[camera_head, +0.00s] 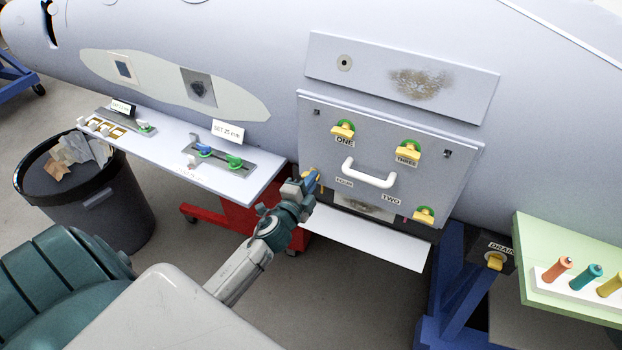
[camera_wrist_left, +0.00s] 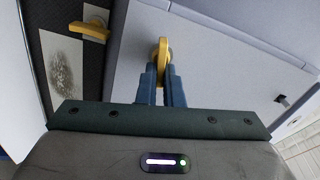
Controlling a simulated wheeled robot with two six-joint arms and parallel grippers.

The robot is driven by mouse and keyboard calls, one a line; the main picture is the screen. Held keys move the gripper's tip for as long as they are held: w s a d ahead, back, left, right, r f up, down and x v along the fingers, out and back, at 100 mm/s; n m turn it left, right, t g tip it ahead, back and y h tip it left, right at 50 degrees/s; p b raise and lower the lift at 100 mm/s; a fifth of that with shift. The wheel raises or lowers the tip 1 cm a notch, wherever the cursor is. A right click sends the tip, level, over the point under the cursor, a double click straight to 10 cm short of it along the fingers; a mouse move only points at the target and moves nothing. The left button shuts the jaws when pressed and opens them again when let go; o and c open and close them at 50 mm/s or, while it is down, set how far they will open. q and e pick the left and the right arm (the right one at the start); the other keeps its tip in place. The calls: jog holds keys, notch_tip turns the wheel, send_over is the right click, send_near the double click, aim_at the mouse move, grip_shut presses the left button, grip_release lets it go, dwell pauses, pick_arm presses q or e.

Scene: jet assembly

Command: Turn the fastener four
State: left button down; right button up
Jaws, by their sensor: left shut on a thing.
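The grey hatch panel (camera_head: 330,125) on the jet's side carries yellow turn fasteners and a white handle (camera_head: 370,172). Fastener four is a yellow handle (camera_wrist_left: 162,52) at the panel's lower left, near the FOUR label (camera_head: 344,182). My left gripper (camera_head: 309,183) is shut on it. In the left wrist view the blue fingers (camera_wrist_left: 160,80) stand on either side of the handle, which points up between them. My gripper hides most of this fastener in the head view. My right gripper is not in view.
A white shelf (camera_head: 365,240) juts out below the panel. A table with valves (camera_head: 225,160) and a black bin (camera_head: 120,205) are left; a green tool table (camera_head: 535,230) is right.

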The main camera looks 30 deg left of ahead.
pick_arm(q)
jog(key=shift+f+m, duration=0.3)
jog(key=shift+m, duration=0.9)
jog(key=shift+f+m, duration=0.1)
jog(key=shift+m, duration=0.2)
jog(key=c, duration=1.6)
grip_release()
jog(key=shift+s, duration=0.1)
jog(key=shift+o, duration=0.2)
jog(key=shift+r, duration=0.2)
jog(key=s+d+b, duration=0.1)
jog(key=s+b, duration=0.3)
jog(key=s, duration=0.6)
jog(key=shift+s+b, duration=0.3)
jog(key=shift+s, duration=0.1)
jog(key=shift+f, duration=0.15)
